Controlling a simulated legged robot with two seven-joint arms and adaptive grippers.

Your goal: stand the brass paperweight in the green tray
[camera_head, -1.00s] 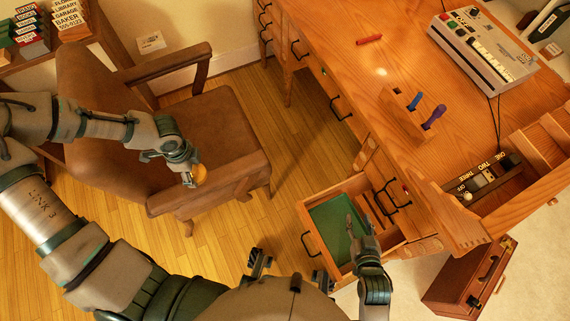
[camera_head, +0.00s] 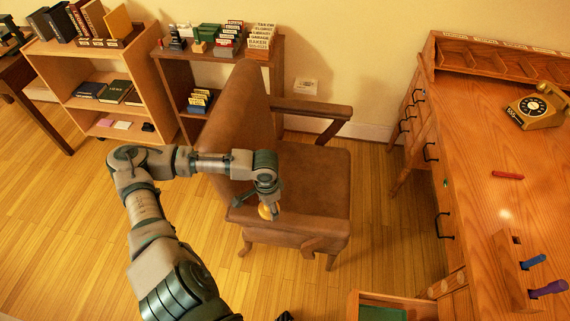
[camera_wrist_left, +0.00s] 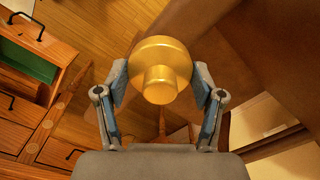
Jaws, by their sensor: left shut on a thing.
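The brass paperweight (camera_wrist_left: 160,62) is a round golden piece with a knob, held between the two fingers of my left gripper (camera_wrist_left: 162,92) in the left wrist view. In the head view my left gripper (camera_head: 268,203) is shut on the paperweight (camera_head: 265,212), in front of the brown chair. The green tray (camera_head: 382,313) shows only partly at the bottom edge of the head view, in an open desk drawer. It also shows at the upper left of the left wrist view (camera_wrist_left: 25,58), apart from the paperweight.
A brown leather chair (camera_head: 305,180) stands between my left arm and the wooden desk (camera_head: 480,150). The drawer (camera_head: 352,305) juts out from the desk. Bookshelves (camera_head: 100,65) line the back wall. Open floor lies between chair and desk.

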